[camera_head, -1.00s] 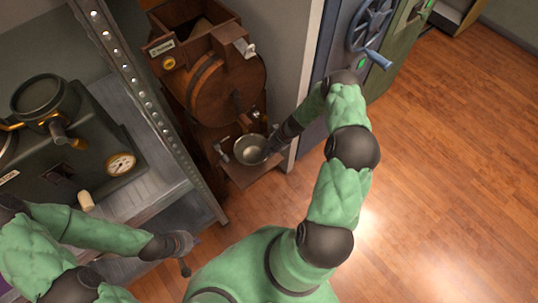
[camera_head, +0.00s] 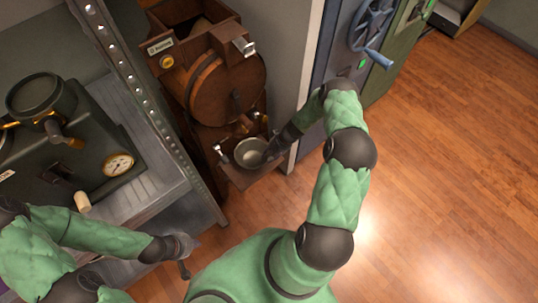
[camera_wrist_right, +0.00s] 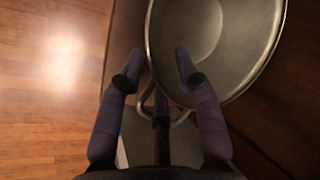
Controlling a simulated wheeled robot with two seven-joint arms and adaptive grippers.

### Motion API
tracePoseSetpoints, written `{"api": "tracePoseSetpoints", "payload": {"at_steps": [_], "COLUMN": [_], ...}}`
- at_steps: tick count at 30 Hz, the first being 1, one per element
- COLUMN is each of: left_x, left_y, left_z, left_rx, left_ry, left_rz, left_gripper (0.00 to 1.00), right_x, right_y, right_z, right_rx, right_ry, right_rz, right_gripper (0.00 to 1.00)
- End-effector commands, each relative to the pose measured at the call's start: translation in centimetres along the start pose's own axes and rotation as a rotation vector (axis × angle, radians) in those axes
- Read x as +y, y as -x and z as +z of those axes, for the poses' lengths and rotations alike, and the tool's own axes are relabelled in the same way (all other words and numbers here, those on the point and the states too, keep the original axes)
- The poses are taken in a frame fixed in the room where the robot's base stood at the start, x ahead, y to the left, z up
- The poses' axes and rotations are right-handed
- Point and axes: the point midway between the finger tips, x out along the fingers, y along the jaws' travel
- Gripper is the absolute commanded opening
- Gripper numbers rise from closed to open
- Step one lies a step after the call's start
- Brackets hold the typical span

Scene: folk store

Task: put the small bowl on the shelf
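The small metal bowl (camera_head: 250,153) stands on the low wooden ledge at the foot of the brown wooden machine. My right gripper (camera_head: 268,156) is at the bowl's right side. In the right wrist view, the bowl (camera_wrist_right: 228,50) fills the upper right. The fingers of my right gripper (camera_wrist_right: 157,68) are apart, with the bowl's near rim between them; one fingertip shows over the bowl's inside, the other outside. A small looped handle shows below the rim. My left gripper (camera_head: 183,256) hangs by the metal shelf (camera_head: 160,190) at the left, its fingers too small to read.
The brown machine (camera_head: 215,85) rises directly behind the bowl. The shelf's perforated post (camera_head: 130,75) stands to its left, and a dark device with a gauge (camera_head: 118,163) sits on the shelf. A blue cabinet (camera_head: 340,60) is at the right. The wooden floor (camera_head: 450,170) is clear.

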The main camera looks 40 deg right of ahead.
Motion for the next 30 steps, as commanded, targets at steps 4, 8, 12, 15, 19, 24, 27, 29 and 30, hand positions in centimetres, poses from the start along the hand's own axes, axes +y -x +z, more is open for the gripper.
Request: {"api": "tracePoseSetpoints", "payload": {"at_steps": [4, 8, 12, 15, 19, 24, 27, 29, 30], "left_x": [0.0, 0.3, 0.7, 0.9, 1.2, 1.4, 1.5, 1.5, 1.5], "left_y": [0.0, 0.8, 1.9, 2.6, 3.4, 4.0, 4.2, 4.3, 4.3], "left_z": [0.0, 0.0, 0.1, 0.1, 0.1, 0.1, 0.2, 0.2, 0.2], "left_rx": [0.000, 0.000, 0.000, 0.000, 0.000, 0.000, 0.000, 0.000, 0.000], "left_ry": [0.000, 0.000, 0.000, 0.000, 0.000, 0.000, 0.000, 0.000, 0.000], "left_rz": [0.000, 0.000, 0.000, 0.000, 0.000, 0.000, 0.000, 0.000, 0.000], "left_gripper": [0.00, 0.00, 0.00, 0.00, 0.00, 0.00, 0.00, 0.00, 0.00], "right_x": [-0.1, -0.2, -0.2, -0.2, -0.2, -0.2, -0.1, -0.1, -0.1], "right_y": [0.3, 1.9, 4.7, 6.8, 9.2, 11.3, 11.9, 12.1, 12.2], "right_z": [-0.1, -0.1, -0.1, -0.1, -0.1, 0.0, 0.0, 0.0, 0.0], "right_rx": [0.001, 0.002, 0.003, 0.003, 0.003, 0.001, 0.000, 0.000, 0.000], "right_ry": [0.000, 0.000, -0.001, 0.000, -0.001, -0.001, -0.001, -0.001, -0.001], "right_rz": [0.000, 0.001, 0.000, 0.001, 0.001, 0.000, 0.000, 0.000, 0.000], "right_gripper": [0.34, 0.34, 0.34, 0.34, 0.34, 0.34, 0.34, 0.34, 0.34]}}
